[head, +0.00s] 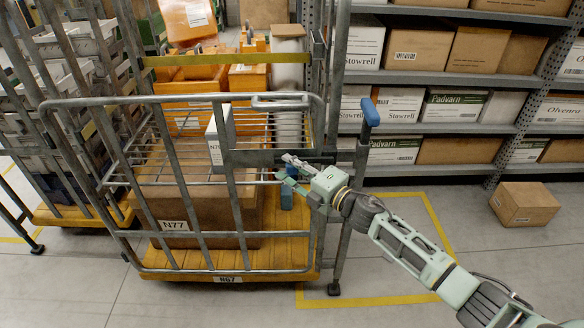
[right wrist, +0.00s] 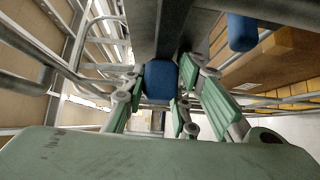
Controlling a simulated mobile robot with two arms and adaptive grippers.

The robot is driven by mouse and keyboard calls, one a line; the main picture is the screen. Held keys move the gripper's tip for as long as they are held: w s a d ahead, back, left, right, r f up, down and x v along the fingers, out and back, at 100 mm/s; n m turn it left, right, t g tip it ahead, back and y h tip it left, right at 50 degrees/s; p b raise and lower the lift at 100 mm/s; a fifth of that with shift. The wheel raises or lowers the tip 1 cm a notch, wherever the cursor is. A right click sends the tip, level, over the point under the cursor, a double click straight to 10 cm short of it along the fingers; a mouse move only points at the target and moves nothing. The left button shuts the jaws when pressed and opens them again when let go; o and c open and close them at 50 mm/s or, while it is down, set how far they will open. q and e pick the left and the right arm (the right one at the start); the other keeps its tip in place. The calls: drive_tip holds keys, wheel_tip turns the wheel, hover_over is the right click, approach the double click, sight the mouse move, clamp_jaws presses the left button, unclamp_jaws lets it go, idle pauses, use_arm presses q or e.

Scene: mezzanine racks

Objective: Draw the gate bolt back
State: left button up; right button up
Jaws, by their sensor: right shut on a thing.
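The gate (head: 238,195) of the roll cage is a grey barred frame standing upright across the cage's front. A dark flat bar (head: 262,158) runs across its upper right part. My right gripper (head: 289,172) is at this bar's underside, shut on a blue knob (head: 287,196), which looks like the bolt's handle. In the right wrist view the blue knob (right wrist: 160,80) sits between both green fingers, below a dark grey metal piece (right wrist: 160,35). The bolt's rod and its far end cannot be made out. My left gripper is not in view.
A second blue grip (head: 370,112) tops the post right of the gate. The cage holds a brown box (head: 190,205) and stands on a yellow base (head: 170,258). Racks with boxes (head: 450,110) stand behind. A carton (head: 524,203) lies on the floor at right; floor between is clear.

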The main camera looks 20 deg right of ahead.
clamp_jaws()
drive_tip(key=shift+w+a, duration=0.3)
drive_tip(key=shift+a, duration=0.75)
drive_tip(key=shift+w+a, duration=0.25)
drive_tip(key=shift+a, duration=0.75)
drive_tip(key=o, duration=0.6)
unclamp_jaws()
drive_tip(key=o, duration=0.3)
drive_tip(key=shift+w+a, duration=0.1)
drive_tip(key=shift+a, duration=0.1)
drive_tip(key=shift+d, duration=0.1)
drive_tip(key=shift+d, duration=0.1)
